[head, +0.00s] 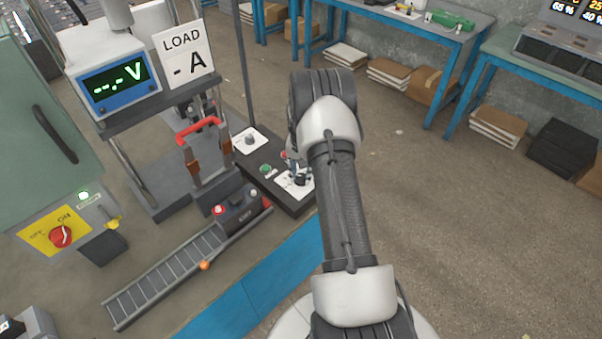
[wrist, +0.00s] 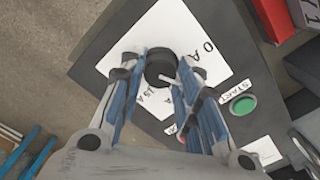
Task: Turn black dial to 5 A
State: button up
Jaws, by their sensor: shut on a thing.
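The black dial (wrist: 160,68) stands on a white plate (wrist: 185,30) in the wrist view; it also shows in the head view (head: 300,180), partly behind my gripper. My gripper (wrist: 158,70) is shut on the dial, one finger on each side. "0 A" is legible on the plate to the right of the dial. Another label ending in "5 A" is below left, partly hidden by the fingers. A thin white mark lies at the dial's lower right edge; I cannot tell for sure which label it faces. The load sign (head: 183,55) reads "- A".
A green START button (wrist: 243,105) sits right of the dial on the dark panel. A grey knob (head: 250,139) stands further back. A battery (head: 241,207) sits at the end of a roller track (head: 160,280). The voltage display (head: 115,86) shows dashes.

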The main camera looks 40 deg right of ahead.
dwell(0.4)
jog(key=o, duration=1.1)
jog(key=shift+c, duration=0.2)
notch_tip(320, 180, up, 12)
